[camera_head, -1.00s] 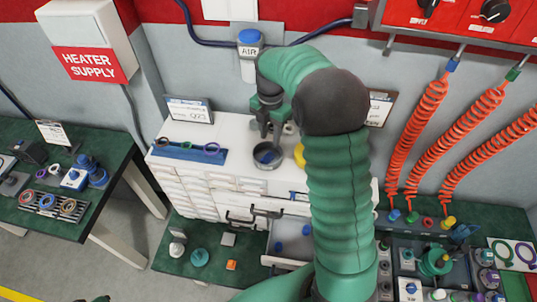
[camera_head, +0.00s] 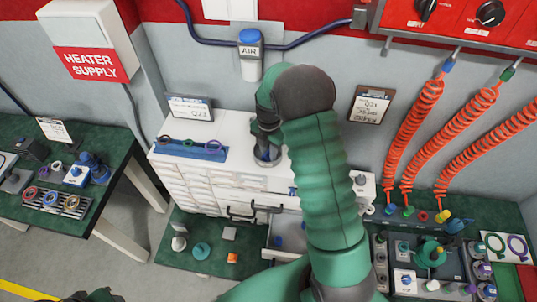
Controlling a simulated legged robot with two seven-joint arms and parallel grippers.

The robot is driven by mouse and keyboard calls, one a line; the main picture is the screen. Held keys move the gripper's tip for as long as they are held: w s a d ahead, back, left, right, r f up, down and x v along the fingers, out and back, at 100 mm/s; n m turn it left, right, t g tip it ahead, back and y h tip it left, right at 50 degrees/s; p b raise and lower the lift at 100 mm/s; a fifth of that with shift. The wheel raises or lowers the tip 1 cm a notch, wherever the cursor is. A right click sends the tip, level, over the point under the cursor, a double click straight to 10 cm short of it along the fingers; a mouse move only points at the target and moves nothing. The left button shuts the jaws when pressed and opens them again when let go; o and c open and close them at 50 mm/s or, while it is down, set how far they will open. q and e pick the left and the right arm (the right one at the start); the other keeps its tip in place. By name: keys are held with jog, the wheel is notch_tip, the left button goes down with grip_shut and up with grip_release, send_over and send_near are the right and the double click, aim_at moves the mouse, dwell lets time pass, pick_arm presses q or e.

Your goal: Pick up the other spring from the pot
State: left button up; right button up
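The pot (camera_head: 268,160) is a small grey round container on top of the white drawer cabinet. My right gripper (camera_head: 266,150) points down into the pot's mouth. Its fingertips are at or inside the rim, and their gap cannot be made out. A spring cannot be clearly seen in the pot; the gripper hides much of the inside. A dark green and black part at the bottom left edge (camera_head: 88,296) looks like my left gripper; its fingers are not clear.
A blue rack with rings (camera_head: 190,149) lies left of the pot on the white cabinet (camera_head: 235,135). A drawer (camera_head: 284,232) below stands open with blue parts inside. My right arm covers the cabinet top right of the pot. Orange coiled hoses (camera_head: 425,115) hang at right.

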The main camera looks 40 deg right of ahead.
jog(key=shift+a, duration=0.2)
grip_shut()
pick_arm(q)
jog(key=shift+a+f, duration=0.1)
jog(key=shift+a, duration=0.4)
pick_arm(e)
jog(key=shift+a+r, duration=0.15)
jog(key=shift+a, duration=0.1)
